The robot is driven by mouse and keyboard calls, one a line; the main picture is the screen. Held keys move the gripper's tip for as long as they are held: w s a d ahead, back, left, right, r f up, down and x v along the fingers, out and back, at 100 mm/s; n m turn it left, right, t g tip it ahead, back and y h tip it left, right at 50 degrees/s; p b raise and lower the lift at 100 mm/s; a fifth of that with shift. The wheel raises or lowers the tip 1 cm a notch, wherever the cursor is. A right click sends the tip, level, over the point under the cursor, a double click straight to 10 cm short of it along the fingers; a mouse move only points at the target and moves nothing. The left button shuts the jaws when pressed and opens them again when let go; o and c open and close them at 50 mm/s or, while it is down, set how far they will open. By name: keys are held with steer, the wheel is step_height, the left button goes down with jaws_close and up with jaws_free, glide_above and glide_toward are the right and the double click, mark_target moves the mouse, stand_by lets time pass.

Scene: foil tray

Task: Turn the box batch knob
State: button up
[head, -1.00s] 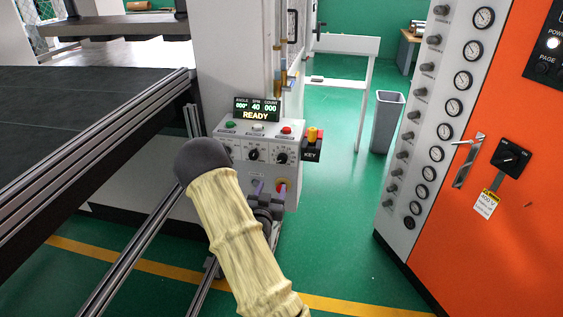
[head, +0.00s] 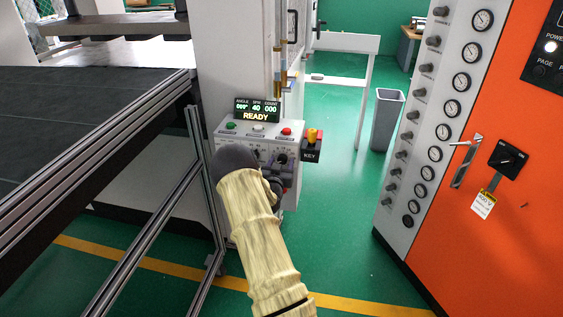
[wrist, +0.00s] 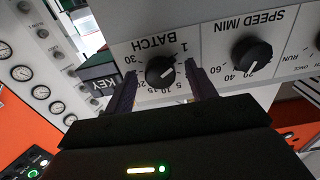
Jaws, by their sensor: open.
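The batch knob (wrist: 160,71) is a black dial with a white pointer mark on the grey control box. In the wrist view it sits between the two fingers of my gripper (wrist: 160,88), which are open on either side of it. Whether either finger touches it cannot be told. In the head view the control box (head: 240,139) stands on the machine's side, with the batch knob (head: 281,158) at its right. My gripper (head: 283,175) is just below and in front of that knob, partly hidden by my own arm.
The speed knob (wrist: 252,57) is beside the batch knob. A display (head: 257,110) reading READY is on top. An orange cabinet (head: 480,230) stands at the right, with open green floor between.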

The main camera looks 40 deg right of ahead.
steer(key=shift+w+d, duration=0.2)
steer(key=c, duration=1)
steer(key=shift+b, duration=0.3)
